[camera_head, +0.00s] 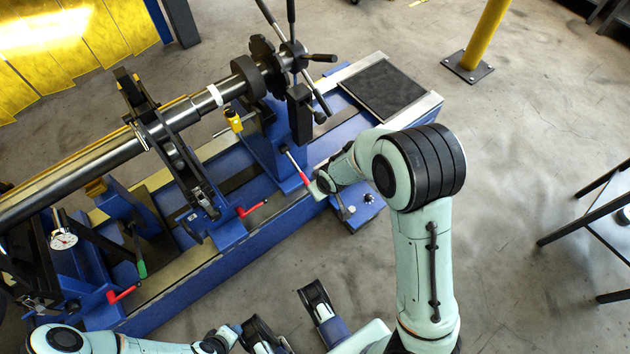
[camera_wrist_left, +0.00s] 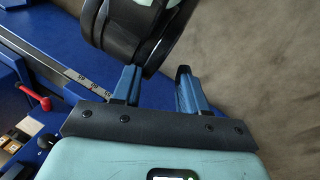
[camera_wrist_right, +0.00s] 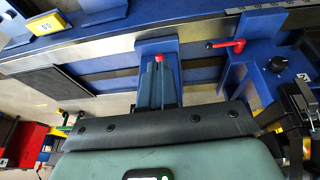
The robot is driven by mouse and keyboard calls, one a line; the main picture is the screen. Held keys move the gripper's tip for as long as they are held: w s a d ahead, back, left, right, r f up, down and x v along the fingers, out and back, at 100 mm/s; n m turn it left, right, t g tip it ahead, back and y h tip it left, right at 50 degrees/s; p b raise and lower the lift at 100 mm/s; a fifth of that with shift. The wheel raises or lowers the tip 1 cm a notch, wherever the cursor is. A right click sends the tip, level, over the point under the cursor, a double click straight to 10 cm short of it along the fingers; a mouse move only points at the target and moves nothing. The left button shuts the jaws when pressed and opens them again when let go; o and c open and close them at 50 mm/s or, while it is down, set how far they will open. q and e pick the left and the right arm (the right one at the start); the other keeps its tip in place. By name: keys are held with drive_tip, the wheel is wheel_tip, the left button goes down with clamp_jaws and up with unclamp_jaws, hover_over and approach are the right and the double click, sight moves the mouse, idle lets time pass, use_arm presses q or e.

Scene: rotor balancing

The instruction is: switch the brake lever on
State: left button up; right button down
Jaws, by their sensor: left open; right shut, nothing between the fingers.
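A lever with a thin silver rod and a red grip (camera_head: 303,178) slants down from the blue pedestal (camera_head: 270,150); I take it as the brake lever. My right gripper (camera_head: 318,187) is at its lower end, mostly hidden behind its own wrist. In the right wrist view the right gripper (camera_wrist_right: 159,68) is shut and empty, with a red tip (camera_wrist_right: 159,58) right at its fingertips; I cannot tell whether they touch. My left gripper (camera_head: 288,318) is open and empty at the bottom of the head view, away from the lever. It also shows in the left wrist view (camera_wrist_left: 156,82).
Red-handled clamps (camera_head: 252,209) (camera_head: 122,294) and a green handle (camera_head: 140,268) stand along the blue machine bed. A long shaft (camera_head: 90,165) lies across it. A small control box (camera_head: 352,212) with knobs is beside my right gripper.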

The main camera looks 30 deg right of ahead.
use_arm(q)
drive_tip(key=shift+s+d+r+g+p, duration=0.15)
drive_tip(key=shift+s+d+r+p, duration=0.15)
drive_tip(key=shift+s, duration=0.2)
drive_tip(key=shift+s+d+r+g+p, duration=0.1)
drive_tip(key=shift+s+d+r+g, duration=0.05)
drive_tip(key=shift+s+r, duration=0.3)
use_arm(e)
drive_tip(key=shift+s+r, duration=0.75)
drive_tip(key=shift+s, duration=0.3)
use_arm(q)
drive_tip(key=shift+f, duration=0.1)
